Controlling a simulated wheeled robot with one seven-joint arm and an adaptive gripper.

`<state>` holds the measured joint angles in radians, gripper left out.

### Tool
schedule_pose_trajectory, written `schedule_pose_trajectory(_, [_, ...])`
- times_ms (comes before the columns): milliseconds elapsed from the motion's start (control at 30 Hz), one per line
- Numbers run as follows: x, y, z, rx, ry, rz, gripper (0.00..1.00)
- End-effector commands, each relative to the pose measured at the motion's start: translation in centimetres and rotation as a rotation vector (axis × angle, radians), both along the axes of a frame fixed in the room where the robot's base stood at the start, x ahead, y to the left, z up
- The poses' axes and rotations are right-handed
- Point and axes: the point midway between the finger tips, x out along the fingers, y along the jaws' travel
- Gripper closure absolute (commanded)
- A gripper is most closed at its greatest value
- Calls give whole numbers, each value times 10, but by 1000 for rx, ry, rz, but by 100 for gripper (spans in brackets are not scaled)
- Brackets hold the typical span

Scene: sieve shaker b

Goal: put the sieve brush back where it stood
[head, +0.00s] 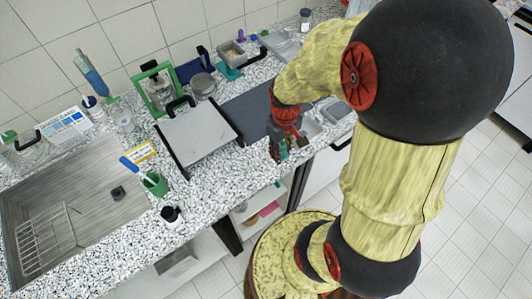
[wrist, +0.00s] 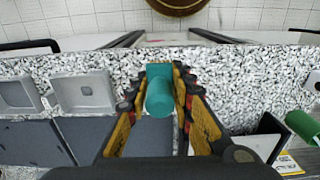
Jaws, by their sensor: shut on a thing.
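The sieve brush, a teal thing with a round end, is between my gripper's fingers in the wrist view (wrist: 159,97). My gripper (wrist: 158,84) is shut on it, with one yellow-and-black finger on each side. In the head view my gripper (head: 287,148) is over the front edge area of the speckled counter, right of the pale flat panel. Only a small teal patch of the brush (head: 284,152) shows there. Its lower end, and whether it touches the counter, cannot be told.
The speckled counter (wrist: 230,85) is clear right of my gripper in the wrist view. Grey trays (wrist: 85,93) lie left of it, beside a dark mat (wrist: 30,143). The pale panel (head: 200,137) has black handles. A green cup (head: 155,185) stands by the sink (head: 85,235).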

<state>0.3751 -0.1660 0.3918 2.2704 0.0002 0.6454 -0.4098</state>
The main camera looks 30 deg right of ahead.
Motion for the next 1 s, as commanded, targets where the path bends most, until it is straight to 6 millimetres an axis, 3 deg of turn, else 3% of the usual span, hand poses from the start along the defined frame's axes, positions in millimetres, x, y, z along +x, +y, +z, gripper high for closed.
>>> schedule_pose_trajectory(100, [26, 1, -13, 1, 2, 3, 100])
schedule_pose_trajectory(400, [64, 2, -58, 1, 2, 0, 100])
schedule_pose_trajectory(667, [74, 3, -70, 0, 1, 0, 100])
schedule_pose_trajectory(900, [76, 3, -101, 1, 2, 0, 100])
schedule_pose_trajectory(1000, [76, 3, -103, 0, 0, 0, 100])
